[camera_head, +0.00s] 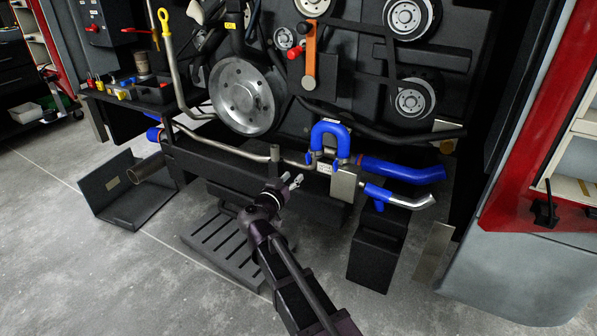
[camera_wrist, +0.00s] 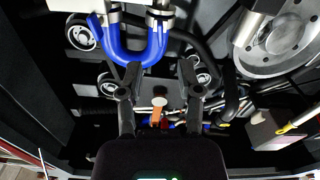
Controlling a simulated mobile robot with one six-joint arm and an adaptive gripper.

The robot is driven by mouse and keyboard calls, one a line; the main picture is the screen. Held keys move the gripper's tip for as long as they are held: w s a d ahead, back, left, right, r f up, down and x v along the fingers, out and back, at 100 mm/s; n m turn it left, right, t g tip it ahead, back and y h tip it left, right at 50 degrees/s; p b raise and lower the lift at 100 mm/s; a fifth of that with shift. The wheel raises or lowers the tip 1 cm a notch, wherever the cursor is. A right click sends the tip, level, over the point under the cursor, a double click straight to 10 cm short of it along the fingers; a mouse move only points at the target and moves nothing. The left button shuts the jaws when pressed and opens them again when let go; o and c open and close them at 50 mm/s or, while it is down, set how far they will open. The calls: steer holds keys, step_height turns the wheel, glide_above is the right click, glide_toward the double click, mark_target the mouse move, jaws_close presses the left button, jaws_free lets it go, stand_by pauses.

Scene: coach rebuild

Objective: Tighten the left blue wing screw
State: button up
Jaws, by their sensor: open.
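A blue U-shaped hose (camera_head: 330,129) sits on a metal pipe at the front of the machine in the head view. It also shows at the top of the wrist view (camera_wrist: 130,50), with metal clamps (camera_wrist: 160,17) around its two ends. A small blue part at the foot of the hose's left leg (camera_head: 309,158) may be the left wing screw; it is too small to tell. My gripper (camera_head: 291,179) is open and empty, below and left of the hose in the head view. Its two spread fingers show in the wrist view (camera_wrist: 161,72), with the hose beyond them.
A large metal pulley (camera_head: 242,97) is behind to the left. Blue hoses (camera_head: 405,172) and a black box (camera_head: 376,250) are to the right. A slatted step (camera_head: 222,248) lies on the floor below.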

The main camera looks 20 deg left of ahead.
steer(key=shift+s, duration=0.85)
steer(key=w+d+f+m+g+h, duration=0.1)
steer(key=w+d+f+g+h, duration=0.15)
steer(key=d, duration=0.75)
steer(key=w+d+f+m+g+h, duration=0.1)
steer(key=d+f+g, duration=0.3)
steer(key=d, duration=0.5)
steer(key=w+d+f+g+h, duration=0.2)
steer(key=d+f+g, duration=0.15)
steer(key=d, duration=0.65)
steer(key=s+d+f+g+y+p, duration=0.1)
steer(key=s+d+f+g+y, duration=0.25)
steer(key=s+d, duration=0.45)
steer(key=s+d+f+g+y+p, duration=0.1)
steer(key=s+d+f+g+y, duration=0.3)
steer(key=d, duration=0.9)
step_height(320, 180, up, 38)
steer(key=p, duration=3.7)
steer(key=shift+s+a+r+n+h, duration=0.2)
steer(key=shift+s+a+n+h, duration=0.1)
steer(key=shift+s+n+h, duration=0.1)
steer(key=shift+g, duration=0.25)
